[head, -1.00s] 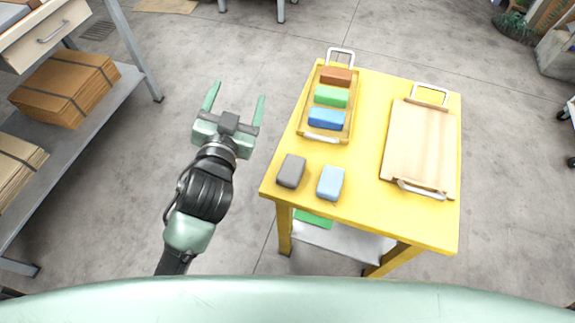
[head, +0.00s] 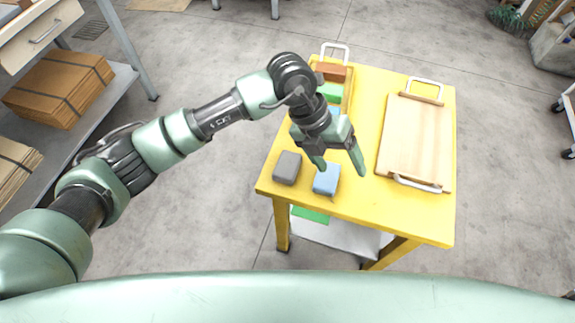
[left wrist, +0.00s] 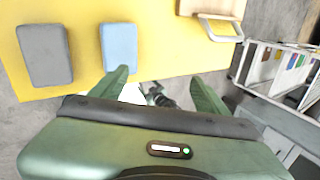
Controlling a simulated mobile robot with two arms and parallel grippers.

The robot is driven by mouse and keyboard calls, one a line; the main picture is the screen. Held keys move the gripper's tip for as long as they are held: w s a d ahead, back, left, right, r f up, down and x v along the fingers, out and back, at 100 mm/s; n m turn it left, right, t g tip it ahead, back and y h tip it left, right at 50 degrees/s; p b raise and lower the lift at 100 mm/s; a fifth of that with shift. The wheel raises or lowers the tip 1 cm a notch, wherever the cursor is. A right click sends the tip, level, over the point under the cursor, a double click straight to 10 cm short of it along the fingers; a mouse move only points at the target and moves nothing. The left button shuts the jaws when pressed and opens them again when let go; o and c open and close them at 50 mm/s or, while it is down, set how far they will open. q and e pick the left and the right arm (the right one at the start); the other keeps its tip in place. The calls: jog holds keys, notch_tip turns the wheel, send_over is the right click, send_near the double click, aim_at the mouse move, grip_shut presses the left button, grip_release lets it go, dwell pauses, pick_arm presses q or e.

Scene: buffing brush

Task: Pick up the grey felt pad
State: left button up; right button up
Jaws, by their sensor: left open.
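The grey felt pad (head: 287,168) lies on the yellow table near its front left corner in the head view. In the left wrist view it shows at the upper left (left wrist: 44,55). A light blue block (head: 326,180) lies just right of it, also seen in the left wrist view (left wrist: 119,46). My left gripper (head: 342,170) is open and empty, pointing down above the table, with one fingertip over the blue block and the other to its right. The grey pad is left of both fingers. My right gripper is not in view.
The yellow table (head: 410,220) holds a wooden tray with brown (head: 331,71), green (head: 329,91) and blue blocks, partly hidden by my arm. A wooden board with handles (head: 415,135) lies at the right. The front edge is clear.

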aim_at(288, 164)
pick_arm(q)
jog(key=w+a+y, duration=0.1)
jog(key=w+a, duration=0.1)
jog(key=a, duration=0.1)
jog(key=w+a+t+y, duration=0.1)
jog(key=w+a+y, duration=0.1)
jog(key=a, duration=0.1)
jog(key=w+a+f+n+t+y, duration=0.1)
jog(key=w+a+y, duration=0.1)
jog(key=a, duration=0.1)
jog(key=shift+a, duration=0.25)
jog(key=shift+w+a+f, duration=0.1)
jog(key=shift+a+f, duration=0.1)
jog(key=shift+a, duration=0.1)
jog(key=f, duration=0.4)
jog(key=f+p, duration=0.1)
jog(key=f, duration=0.1)
jog(key=shift+s+a+f, duration=0.15)
jog(key=shift+s+a, duration=0.2)
jog(key=shift+a, duration=0.05)
jog(key=shift+f, duration=0.55)
jog(key=c, duration=1.4)
